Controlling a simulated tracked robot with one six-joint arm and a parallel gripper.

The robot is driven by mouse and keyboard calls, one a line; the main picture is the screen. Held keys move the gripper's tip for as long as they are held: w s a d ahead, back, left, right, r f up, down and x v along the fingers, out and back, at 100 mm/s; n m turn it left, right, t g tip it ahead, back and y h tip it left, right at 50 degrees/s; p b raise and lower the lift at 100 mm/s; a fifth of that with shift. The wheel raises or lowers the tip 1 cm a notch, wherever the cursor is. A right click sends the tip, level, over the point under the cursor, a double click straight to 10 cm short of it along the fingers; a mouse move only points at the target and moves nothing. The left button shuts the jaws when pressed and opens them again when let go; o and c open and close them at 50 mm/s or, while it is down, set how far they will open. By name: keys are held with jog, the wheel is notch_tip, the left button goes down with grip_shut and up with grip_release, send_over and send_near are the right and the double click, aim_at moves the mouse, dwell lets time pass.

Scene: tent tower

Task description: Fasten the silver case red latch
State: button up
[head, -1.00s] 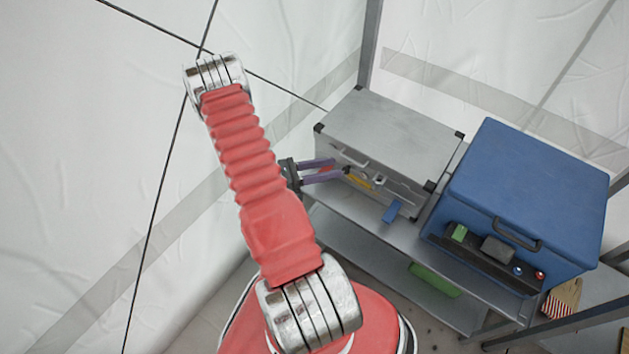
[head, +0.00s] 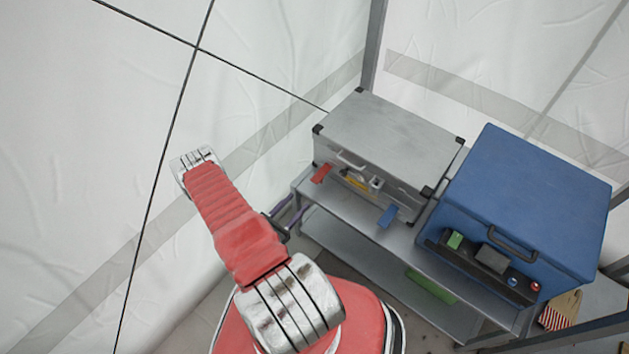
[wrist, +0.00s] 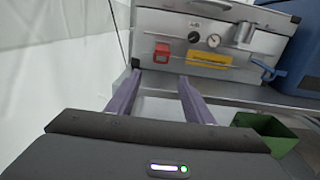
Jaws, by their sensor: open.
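The silver case (head: 388,138) stands shut on a grey metal shelf. Its red latch (head: 321,173) is on the left of its front and looks tilted outward; it also shows in the wrist view (wrist: 161,53). A blue latch (head: 387,217) sticks out at the front's right. My gripper (head: 290,210) is open and empty, with purple fingers, partly hidden behind my arm. It is left of and below the red latch, off the shelf's front edge. In the wrist view the fingertips (wrist: 159,75) point toward the case, below the latch and apart from it.
A yellow strip (wrist: 209,60) and dials (wrist: 204,39) are on the case front. A blue box (head: 535,195) stands close on the right. A green bin (head: 431,287) is on the lower shelf. Free room lies left of the shelf, up to the white tent wall.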

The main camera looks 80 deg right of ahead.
aim_at(318, 181)
jog(key=shift+s, duration=0.1)
jog(key=shift+x, duration=6.9)
grip_shut()
